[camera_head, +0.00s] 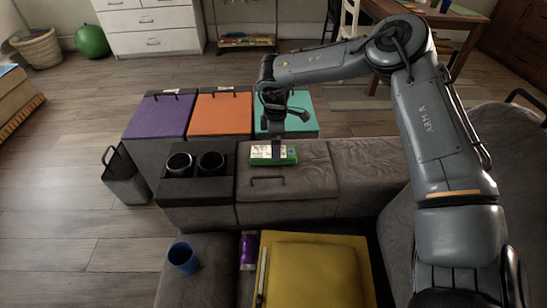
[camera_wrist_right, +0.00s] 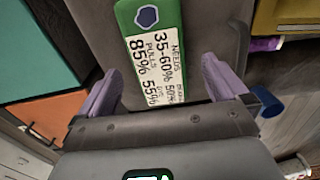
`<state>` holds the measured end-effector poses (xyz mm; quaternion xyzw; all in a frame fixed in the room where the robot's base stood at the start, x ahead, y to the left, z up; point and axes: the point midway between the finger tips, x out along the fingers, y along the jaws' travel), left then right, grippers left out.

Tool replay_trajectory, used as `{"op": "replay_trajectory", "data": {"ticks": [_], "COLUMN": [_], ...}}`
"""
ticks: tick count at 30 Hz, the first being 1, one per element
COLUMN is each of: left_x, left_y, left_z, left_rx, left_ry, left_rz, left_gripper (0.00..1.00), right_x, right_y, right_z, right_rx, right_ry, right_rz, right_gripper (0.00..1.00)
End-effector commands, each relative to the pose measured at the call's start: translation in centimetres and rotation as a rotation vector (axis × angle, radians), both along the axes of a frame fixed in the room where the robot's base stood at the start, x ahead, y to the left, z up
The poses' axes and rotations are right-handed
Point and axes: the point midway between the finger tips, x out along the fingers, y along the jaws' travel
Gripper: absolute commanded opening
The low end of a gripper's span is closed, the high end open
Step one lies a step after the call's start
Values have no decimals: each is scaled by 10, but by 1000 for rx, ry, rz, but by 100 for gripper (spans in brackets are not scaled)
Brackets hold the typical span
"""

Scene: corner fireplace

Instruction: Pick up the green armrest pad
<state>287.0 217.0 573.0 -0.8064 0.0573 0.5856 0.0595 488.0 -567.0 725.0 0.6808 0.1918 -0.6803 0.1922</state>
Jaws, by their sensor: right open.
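The green pad (camera_head: 287,155) with a white printed label lies on the grey upholstered armrest section (camera_head: 262,190), right of the cup holders. In the right wrist view the green pad (camera_wrist_right: 128,14) shows its label and a dark blue badge. My right gripper (camera_wrist_right: 163,85) is open, with its purple fingers spread on either side of the pad's near part. In the head view my right gripper (camera_head: 276,145) is above and at the pad, partly covering it. Whether the fingers touch the pad cannot be told. My left gripper is not in view.
Two black cup holders (camera_head: 194,163) sit left of the pad. Purple (camera_head: 161,117), orange (camera_head: 220,114) and teal (camera_head: 302,116) topped boxes stand behind. A yellow cushion (camera_head: 318,278), purple can (camera_head: 248,248) and blue cup (camera_head: 183,257) are in front. Open floor lies left.

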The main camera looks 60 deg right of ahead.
Motion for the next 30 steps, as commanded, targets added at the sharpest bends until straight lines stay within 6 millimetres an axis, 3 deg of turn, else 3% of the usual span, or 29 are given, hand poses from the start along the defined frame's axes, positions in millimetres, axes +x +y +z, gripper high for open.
{"op": "replay_trajectory", "data": {"ticks": [10,20,30], "left_x": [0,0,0], "left_y": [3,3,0], "left_z": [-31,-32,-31], "left_rx": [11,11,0], "left_ry": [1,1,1], "left_rz": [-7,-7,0], "left_gripper": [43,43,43], "right_x": [1,1,1], "right_y": [-4,-4,-4], "right_z": [-44,-48,-48], "right_rx": [0,0,0], "right_ry": [2,0,1], "right_rz": [-1,-1,-1], "right_gripper": [100,100,49]}}
